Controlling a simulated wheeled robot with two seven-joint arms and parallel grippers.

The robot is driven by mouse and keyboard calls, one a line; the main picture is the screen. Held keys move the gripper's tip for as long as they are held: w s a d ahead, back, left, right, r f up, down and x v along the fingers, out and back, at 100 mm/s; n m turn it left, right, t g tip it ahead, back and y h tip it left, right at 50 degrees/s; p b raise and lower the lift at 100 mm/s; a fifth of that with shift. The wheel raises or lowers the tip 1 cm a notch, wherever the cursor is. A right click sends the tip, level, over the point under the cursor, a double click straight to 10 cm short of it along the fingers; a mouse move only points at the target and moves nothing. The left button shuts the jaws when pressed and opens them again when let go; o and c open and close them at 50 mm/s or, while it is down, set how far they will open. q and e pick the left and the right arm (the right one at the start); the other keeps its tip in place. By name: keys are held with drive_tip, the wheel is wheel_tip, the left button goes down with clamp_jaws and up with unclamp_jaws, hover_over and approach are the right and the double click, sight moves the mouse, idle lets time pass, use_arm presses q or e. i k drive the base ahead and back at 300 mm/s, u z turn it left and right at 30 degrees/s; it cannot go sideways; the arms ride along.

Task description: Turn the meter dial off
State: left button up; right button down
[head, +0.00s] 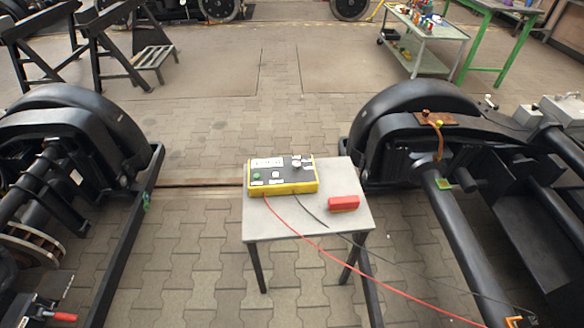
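The meter (284,188) is a yellow box with a grey-black top panel. It lies on a small grey table (300,222) in the middle of the view. Its panel carries a pale label or display, a green button (257,176), a white button and a round knob (297,163) with white markings near the back right corner. The knob looks like the dial, but its setting is too small to read. A red lead and a black lead run from the meter's front. Neither of my grippers shows in the head view.
A red block (344,203) lies on the table right of the meter. Black bogies stand at left (70,130) and right (420,105). The red lead (400,290) and black lead hang off the table toward the lower right. Paved floor behind the table is clear.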

sight(296, 164)
drive_tip(key=u, duration=1.85)
drive_tip(key=i, duration=1.95)
drive_tip(key=z, duration=2.4)
drive_tip(key=i, duration=0.5)
drive_tip(key=z, duration=1.45)
